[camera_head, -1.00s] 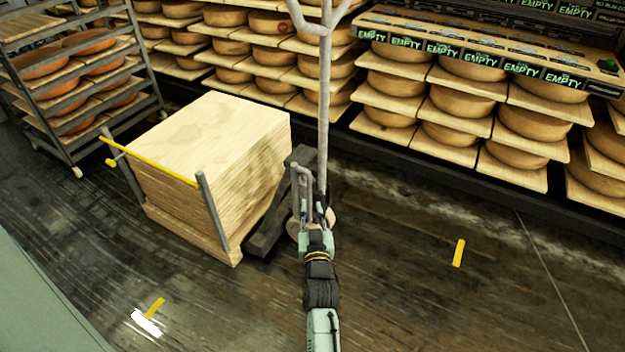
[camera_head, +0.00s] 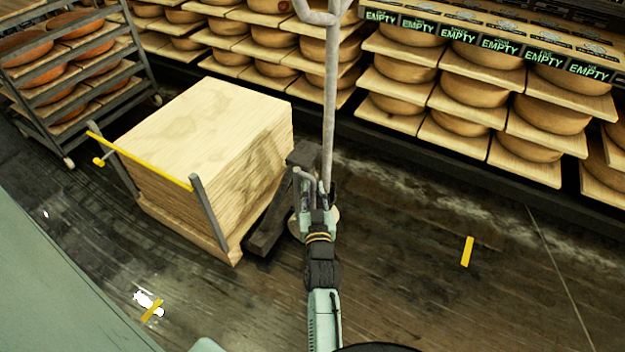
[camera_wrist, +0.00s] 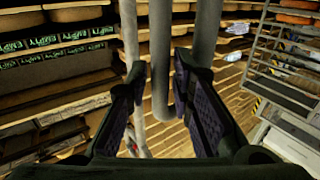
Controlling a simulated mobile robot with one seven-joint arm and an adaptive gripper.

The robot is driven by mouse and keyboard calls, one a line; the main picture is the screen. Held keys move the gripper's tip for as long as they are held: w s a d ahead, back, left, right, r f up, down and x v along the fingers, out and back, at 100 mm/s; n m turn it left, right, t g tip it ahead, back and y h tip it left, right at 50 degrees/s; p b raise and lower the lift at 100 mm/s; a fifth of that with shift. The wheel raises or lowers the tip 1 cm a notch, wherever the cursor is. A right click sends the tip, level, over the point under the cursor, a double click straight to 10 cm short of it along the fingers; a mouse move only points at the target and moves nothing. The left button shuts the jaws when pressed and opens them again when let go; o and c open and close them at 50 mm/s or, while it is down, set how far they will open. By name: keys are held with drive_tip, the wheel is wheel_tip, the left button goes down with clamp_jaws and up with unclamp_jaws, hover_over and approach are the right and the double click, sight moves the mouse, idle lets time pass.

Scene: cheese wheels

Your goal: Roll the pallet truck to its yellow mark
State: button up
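The pallet truck (camera_head: 331,100) shows as a tall grey post with a looped handle at the top and a dark frame low beside a stack of pale boards (camera_head: 205,125). A yellow floor mark (camera_head: 467,251) lies to the right on bare floor; another yellow mark (camera_head: 152,310) lies at lower left by a bright glare. I cannot tell which belongs to the truck. My gripper (camera_head: 316,190) is low in front of the post. In the wrist view, its dark fingers (camera_wrist: 160,75) stand apart, with a grey bar (camera_wrist: 160,95) between them and gaps on both sides. Contact is unclear.
Shelves of cheese wheels (camera_head: 470,90) line the back. A rack with orange wheels (camera_head: 75,75) stands at left. A yellow-topped rail (camera_head: 140,158) stands at the boards' near side. Open floor (camera_head: 410,270) lies to the right.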

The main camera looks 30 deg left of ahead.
drive_tip(key=shift+w+a, duration=0.2)
drive_tip(key=shift+w, duration=0.05)
drive_tip(key=shift+c, duration=0.2)
drive_tip(key=shift+r, duration=0.1)
clamp_jaws()
idle(0.4)
